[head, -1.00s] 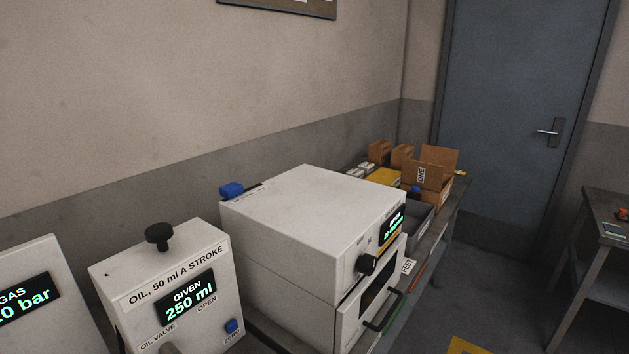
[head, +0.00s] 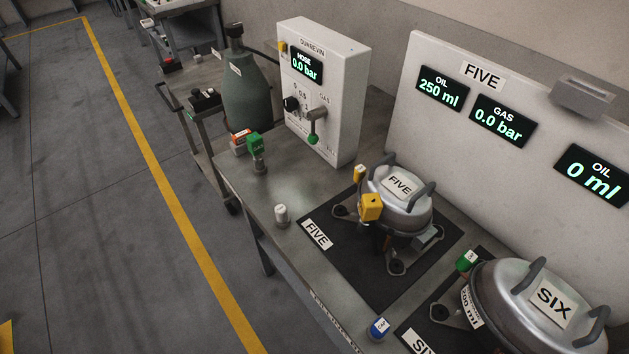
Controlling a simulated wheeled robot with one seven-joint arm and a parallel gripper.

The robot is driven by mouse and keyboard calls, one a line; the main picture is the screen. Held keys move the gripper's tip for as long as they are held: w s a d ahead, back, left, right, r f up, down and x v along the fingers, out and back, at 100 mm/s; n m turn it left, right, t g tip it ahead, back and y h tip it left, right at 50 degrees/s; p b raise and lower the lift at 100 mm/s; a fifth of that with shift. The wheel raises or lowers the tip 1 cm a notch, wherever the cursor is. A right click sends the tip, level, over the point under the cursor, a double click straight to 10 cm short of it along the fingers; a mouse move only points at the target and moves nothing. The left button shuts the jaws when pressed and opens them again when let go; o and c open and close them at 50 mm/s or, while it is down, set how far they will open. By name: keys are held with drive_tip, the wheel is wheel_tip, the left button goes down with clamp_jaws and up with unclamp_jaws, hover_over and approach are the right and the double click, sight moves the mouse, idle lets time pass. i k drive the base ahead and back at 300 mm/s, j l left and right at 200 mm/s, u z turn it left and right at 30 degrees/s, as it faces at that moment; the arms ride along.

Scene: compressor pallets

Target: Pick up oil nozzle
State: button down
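Nothing in the head view is readably marked as the oil nozzle. A yellow block-shaped fitting (head: 371,207) sits at the front of the silver compressor marked FIVE (head: 397,190), with a smaller yellow piece (head: 359,174) behind it. I cannot tell whether either is the nozzle. A green block-topped piece (head: 256,146) stands upright on the bench, left of the white gas box. My gripper is not in view.
The bench (head: 275,188) also holds compressor SIX (head: 535,305), a blue-topped piece (head: 378,327), a white cap (head: 281,214) and the gas box (head: 325,90). A panel (head: 500,155) reads oil 250 ml for FIVE. A cylinder (head: 247,95) stands behind. The left floor is clear.

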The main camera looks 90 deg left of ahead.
sight(368, 210)
drive_tip(key=u, duration=1.6)
drive_tip(key=l+u, duration=0.15)
drive_tip(key=l, duration=0.2)
drive_tip(key=k, duration=0.05)
